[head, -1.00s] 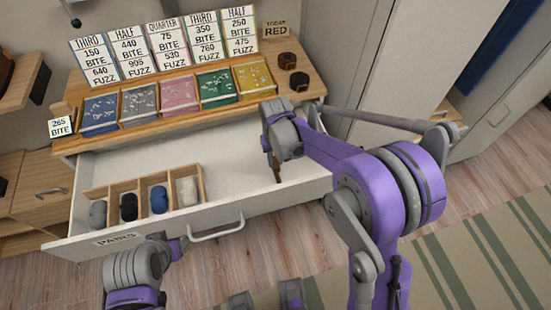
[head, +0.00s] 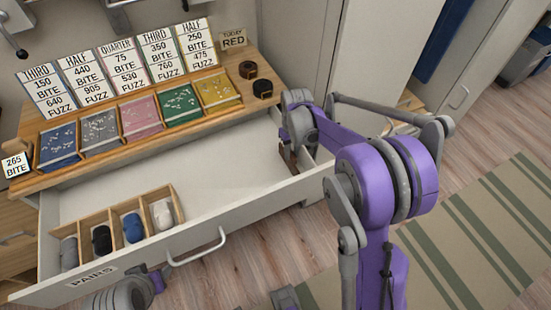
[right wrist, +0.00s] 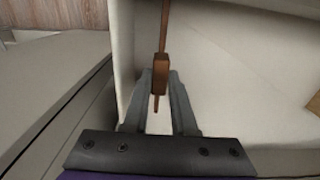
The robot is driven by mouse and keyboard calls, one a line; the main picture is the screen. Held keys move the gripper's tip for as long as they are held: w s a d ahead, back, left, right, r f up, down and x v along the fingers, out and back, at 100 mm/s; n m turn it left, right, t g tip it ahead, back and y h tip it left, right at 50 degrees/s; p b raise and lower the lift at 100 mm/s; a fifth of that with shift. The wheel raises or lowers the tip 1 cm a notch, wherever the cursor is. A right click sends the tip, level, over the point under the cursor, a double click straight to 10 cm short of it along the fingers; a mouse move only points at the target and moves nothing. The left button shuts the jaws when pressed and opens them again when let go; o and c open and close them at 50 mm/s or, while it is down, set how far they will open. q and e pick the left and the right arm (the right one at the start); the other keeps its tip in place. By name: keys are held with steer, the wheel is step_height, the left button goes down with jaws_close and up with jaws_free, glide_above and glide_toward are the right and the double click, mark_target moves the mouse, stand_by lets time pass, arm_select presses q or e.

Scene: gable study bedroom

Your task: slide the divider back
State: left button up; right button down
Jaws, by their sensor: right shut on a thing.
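The divider is a thin brown wooden piece (head: 287,157) standing inside the white drawer (head: 235,200), near its right end. In the right wrist view the divider (right wrist: 161,72) sits between the two grey fingers, beside a white wall. My right gripper (right wrist: 158,105) is shut on it; in the head view the wrist hides most of it. My left arm's grey end (head: 122,295) is at the lower left, outside the drawer front, and its fingers cannot be made out.
A wooden box (head: 82,218) with several rolled socks stands in the drawer's left part. Between it and the divider the drawer floor is bare. The drawer handle (head: 197,248) sticks out in front.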

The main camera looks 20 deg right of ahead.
arm_select(q)
steer(key=shift+f, duration=0.1)
arm_select(e)
steer(key=shift+d, duration=0.85)
steer(key=c, duration=0.7)
jaws_free()
steer(key=shift+a, duration=0.15)
